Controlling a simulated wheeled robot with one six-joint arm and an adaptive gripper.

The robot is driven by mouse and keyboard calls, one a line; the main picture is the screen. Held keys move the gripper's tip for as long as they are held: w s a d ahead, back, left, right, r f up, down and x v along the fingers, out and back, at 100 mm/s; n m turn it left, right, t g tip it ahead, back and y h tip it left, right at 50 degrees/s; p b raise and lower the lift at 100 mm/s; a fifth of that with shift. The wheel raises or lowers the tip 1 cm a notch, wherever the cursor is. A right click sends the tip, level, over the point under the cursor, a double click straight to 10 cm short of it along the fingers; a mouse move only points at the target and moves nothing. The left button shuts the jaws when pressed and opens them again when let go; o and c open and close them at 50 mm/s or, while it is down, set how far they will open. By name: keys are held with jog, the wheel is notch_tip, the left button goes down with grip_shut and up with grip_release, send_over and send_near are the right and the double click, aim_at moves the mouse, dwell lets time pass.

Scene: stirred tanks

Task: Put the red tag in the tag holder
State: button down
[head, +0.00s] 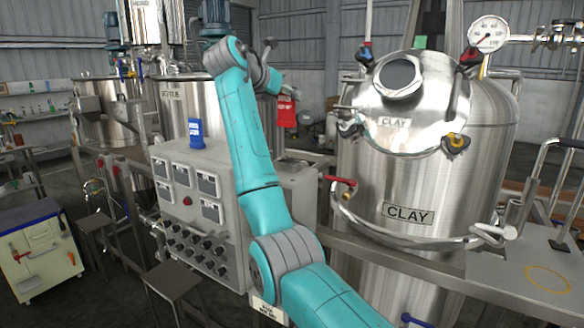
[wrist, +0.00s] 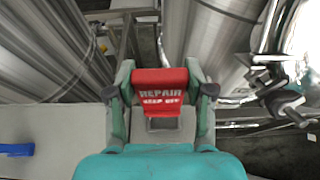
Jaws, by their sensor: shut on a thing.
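The red tag (head: 287,113) hangs from my gripper (head: 282,92), above the right end of the grey control cabinet. In the wrist view the red tag (wrist: 160,88) reads "REPAIR KEEP OUT" and sits between the two fingers of my gripper (wrist: 165,86), which are shut on it. A small grey open frame (wrist: 163,123) shows just below the tag there; I cannot tell whether it is the tag holder or part of the tag. I cannot make out the tag holder for certain in the head view.
A blue tag (head: 195,133) stands on the cabinet top (head: 232,152), left of my arm; blue also shows in the wrist view (wrist: 16,150). The steel CLAY tank (head: 425,180) stands close on the right, with a red-handled valve (head: 341,181). Another tank (head: 182,105) stands behind the cabinet.

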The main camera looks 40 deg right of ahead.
jog(key=shift+d+f, duration=0.15)
jog(key=shift+f, duration=0.4)
jog(key=shift+d+f, duration=0.15)
jog(key=shift+f, duration=0.4)
notch_tip(320, 180, down, 10)
jog(key=shift+f, duration=0.1)
jog(key=shift+c, duration=2.2)
grip_release()
jog(key=shift+f, duration=0.1)
jog(key=shift+r, duration=0.25)
jog(key=v, duration=1.2)
